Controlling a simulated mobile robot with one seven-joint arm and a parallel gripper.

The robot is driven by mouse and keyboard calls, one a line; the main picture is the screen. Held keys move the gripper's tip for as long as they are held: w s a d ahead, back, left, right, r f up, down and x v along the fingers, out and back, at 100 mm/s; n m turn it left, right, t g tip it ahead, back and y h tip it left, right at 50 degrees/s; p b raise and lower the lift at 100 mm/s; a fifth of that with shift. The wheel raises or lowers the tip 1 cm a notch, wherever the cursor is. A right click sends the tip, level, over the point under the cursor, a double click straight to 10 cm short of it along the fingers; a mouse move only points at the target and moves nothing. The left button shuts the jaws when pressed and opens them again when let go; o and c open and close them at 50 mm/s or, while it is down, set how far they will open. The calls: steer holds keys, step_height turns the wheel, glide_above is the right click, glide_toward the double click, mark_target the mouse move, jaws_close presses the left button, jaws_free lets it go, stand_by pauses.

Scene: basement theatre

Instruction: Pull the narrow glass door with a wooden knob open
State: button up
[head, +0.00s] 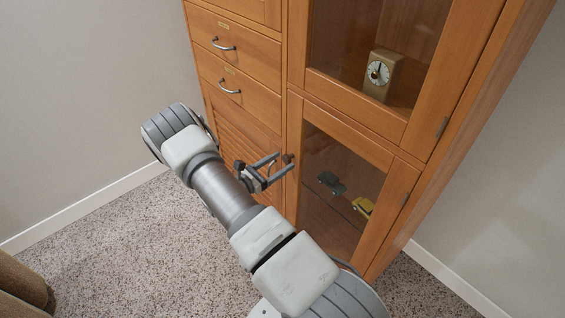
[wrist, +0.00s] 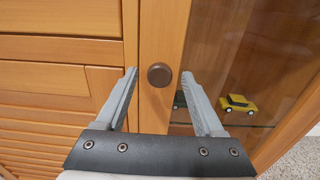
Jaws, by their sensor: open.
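The narrow glass door (head: 388,165) is the lower right door of a wooden cabinet and looks closed. Its wooden frame holds a glass pane, with hinges on the right side. The round dark knob (wrist: 159,74) sits on the left stile of the door; in the head view the knob (head: 288,158) is beside my fingertips. My gripper (head: 280,163) is open. In the wrist view my gripper (wrist: 160,84) has one finger on each side of the knob, with visible gaps, touching neither side. Whether the fingertips reach past the knob in depth is hard to tell.
Behind the glass are a yellow toy car (wrist: 238,104) and a dark toy car (head: 331,183). An upper glass door (head: 405,128) with a clock (head: 380,75) behind it is above. Drawers with metal handles (head: 229,87) and a louvred panel (head: 235,120) are left. Carpet (head: 110,250) is open at left.

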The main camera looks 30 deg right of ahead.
steer(key=shift+w+d, duration=0.15)
steer(key=shift+d, duration=0.55)
jaws_close()
stand_by(1.0)
